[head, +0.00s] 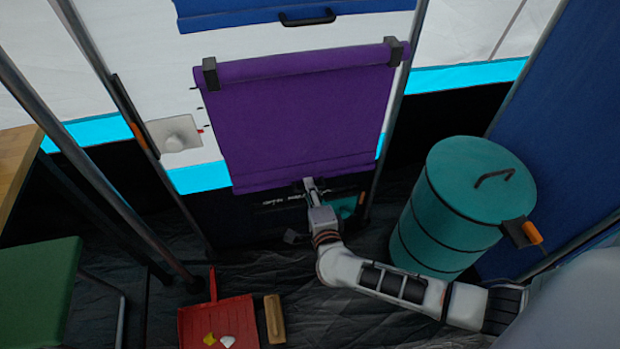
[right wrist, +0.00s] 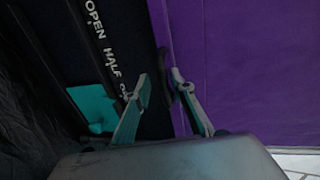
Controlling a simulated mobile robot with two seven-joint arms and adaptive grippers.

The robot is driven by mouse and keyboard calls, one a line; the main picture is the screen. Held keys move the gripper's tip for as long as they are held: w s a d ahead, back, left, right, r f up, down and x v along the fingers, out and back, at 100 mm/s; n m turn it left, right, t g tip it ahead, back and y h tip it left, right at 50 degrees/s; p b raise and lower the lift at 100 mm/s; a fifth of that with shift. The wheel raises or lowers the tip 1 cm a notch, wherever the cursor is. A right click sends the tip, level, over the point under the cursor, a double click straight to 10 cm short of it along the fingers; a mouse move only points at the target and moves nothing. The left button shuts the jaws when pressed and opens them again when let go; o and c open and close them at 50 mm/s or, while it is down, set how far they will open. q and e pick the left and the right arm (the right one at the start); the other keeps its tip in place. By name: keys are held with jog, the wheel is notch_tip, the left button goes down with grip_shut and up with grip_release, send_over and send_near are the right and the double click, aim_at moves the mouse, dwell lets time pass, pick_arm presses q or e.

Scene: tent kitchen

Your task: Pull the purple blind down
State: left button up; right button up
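The purple blind (head: 300,115) hangs from its purple roller, spread over the upper part of a panel. Its bottom bar (head: 300,172) is just above a dark strip with white lettering. My right gripper (head: 310,186) is at the middle of this lower edge. In the right wrist view, the purple blind (right wrist: 250,70) fills the right side. A dark handle (right wrist: 163,62) at its edge lies between the two fingertips of my right gripper (right wrist: 161,78). The fingers lean inward, but whether they grip the handle is too dark to tell. My left gripper is out of view.
A red dustpan (head: 218,322) and a wooden block (head: 274,318) lie on the floor. A blue blind (head: 250,15) hangs above. Metal poles flank the panel; a green seat (head: 38,290) is at left.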

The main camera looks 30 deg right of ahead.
jog(key=v, duration=0.7)
jog(key=shift+s, duration=0.25)
jog(key=shift+a, duration=0.15)
